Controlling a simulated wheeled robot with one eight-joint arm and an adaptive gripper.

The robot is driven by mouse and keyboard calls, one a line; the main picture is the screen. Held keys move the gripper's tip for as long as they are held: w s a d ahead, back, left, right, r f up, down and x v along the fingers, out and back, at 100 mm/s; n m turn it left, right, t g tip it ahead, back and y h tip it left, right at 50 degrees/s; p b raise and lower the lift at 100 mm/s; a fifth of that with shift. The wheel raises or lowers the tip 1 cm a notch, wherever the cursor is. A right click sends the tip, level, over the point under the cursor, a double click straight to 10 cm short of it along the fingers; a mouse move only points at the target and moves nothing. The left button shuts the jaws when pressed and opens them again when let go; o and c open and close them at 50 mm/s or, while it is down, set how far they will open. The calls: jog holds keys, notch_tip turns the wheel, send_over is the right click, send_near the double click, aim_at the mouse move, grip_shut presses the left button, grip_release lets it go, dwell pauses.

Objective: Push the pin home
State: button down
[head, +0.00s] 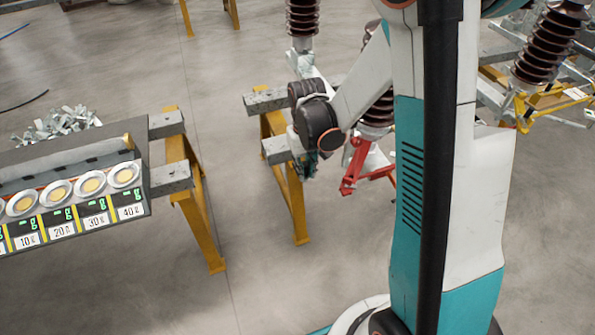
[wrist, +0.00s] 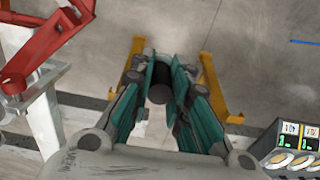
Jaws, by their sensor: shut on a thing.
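In the wrist view my gripper (wrist: 163,68) has its teal fingers on both sides of a dark cylinder with a round grey end, which looks like the pin (wrist: 160,93). The fingers are shut on it. In the head view my gripper (head: 304,168) hangs beside the grey beam ends of a yellow trestle, just left of a red bracket (head: 353,168). The pin cannot be made out there. The red bracket also shows at the upper left of the wrist view (wrist: 45,42), apart from the fingers. No hole for the pin can be made out.
A bench (head: 75,155) with several round dials and numbered labels stands at the left, with metal scraps (head: 62,124) behind it. Yellow trestles (head: 192,190) carry grey beams. Brown ribbed insulators (head: 545,45) stand at the back right. The floor between the trestles is clear.

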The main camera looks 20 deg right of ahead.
jog(key=w+d+r+m+p, duration=0.1)
jog(key=d+r+m+p, duration=0.15)
jog(key=d, duration=1.45)
notch_tip(320, 180, down, 7)
jog(key=b, duration=0.4)
jog(key=shift+d+m, duration=0.25)
jog(key=shift+m, duration=0.1)
jog(key=shift+w+f, duration=0.1)
jog(key=shift+f, duration=0.1)
jog(key=shift+f+b, duration=0.35)
jog(key=shift+b, duration=0.2)
jog(key=shift+f+b, duration=1.7)
jog(key=shift+f, duration=0.25)
jog(key=c, duration=1.4)
grip_release()
jog(key=shift+c, duration=0.2)
